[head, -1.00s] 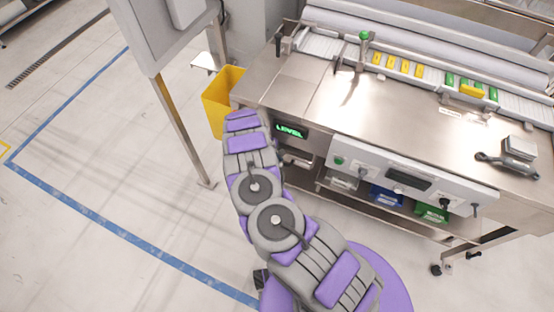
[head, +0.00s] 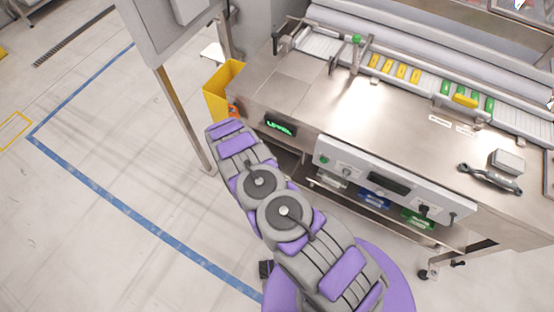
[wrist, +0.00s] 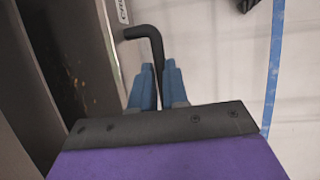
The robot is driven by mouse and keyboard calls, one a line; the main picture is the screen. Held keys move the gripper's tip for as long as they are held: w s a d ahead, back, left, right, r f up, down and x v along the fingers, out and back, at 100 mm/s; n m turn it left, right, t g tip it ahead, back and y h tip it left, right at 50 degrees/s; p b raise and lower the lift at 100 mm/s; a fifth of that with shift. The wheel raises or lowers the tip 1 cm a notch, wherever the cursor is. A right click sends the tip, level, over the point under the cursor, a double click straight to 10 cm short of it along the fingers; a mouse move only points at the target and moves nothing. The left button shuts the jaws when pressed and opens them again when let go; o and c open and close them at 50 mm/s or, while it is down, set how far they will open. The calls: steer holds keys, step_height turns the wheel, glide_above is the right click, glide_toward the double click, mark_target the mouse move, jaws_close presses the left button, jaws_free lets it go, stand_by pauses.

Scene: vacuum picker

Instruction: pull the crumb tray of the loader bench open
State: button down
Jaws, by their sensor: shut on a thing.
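My gripper (wrist: 159,78) is shut on a black bent handle (wrist: 150,34) in the wrist view, with a blue finger on each side of its stem. Just left of the handle is the crumb tray (wrist: 72,45), a long dark metal trough with brownish specks inside. It appears at least partly pulled out, but its full travel is not visible. In the head view the loader bench (head: 330,105) is a steel table with a green-lit display (head: 281,125). My arm hides the gripper, the handle and the tray there.
A yellow bin (head: 218,92) stands at the bench's left end, close to my arm. A grey panel on a post (head: 182,110) stands left of it. A control panel (head: 390,180) and several small bins sit on the bench's front. Floor at left is clear.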

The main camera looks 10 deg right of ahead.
steer(key=s+a+p, duration=0.4)
steer(key=s+a, duration=0.6)
steer(key=s, duration=0.3)
steer(key=shift+s+a, duration=0.25)
steer(key=shift+a, duration=0.1)
steer(key=c, duration=1.1)
jaws_free()
steer(key=shift+d, duration=0.25)
steer(key=v, duration=0.5)
steer(key=p+v, duration=0.1)
steer(key=v, duration=0.5)
steer(key=p+v, duration=0.1)
steer(key=v, duration=0.5)
steer(key=shift+w+a, duration=0.2)
steer(key=shift+a, duration=0.15)
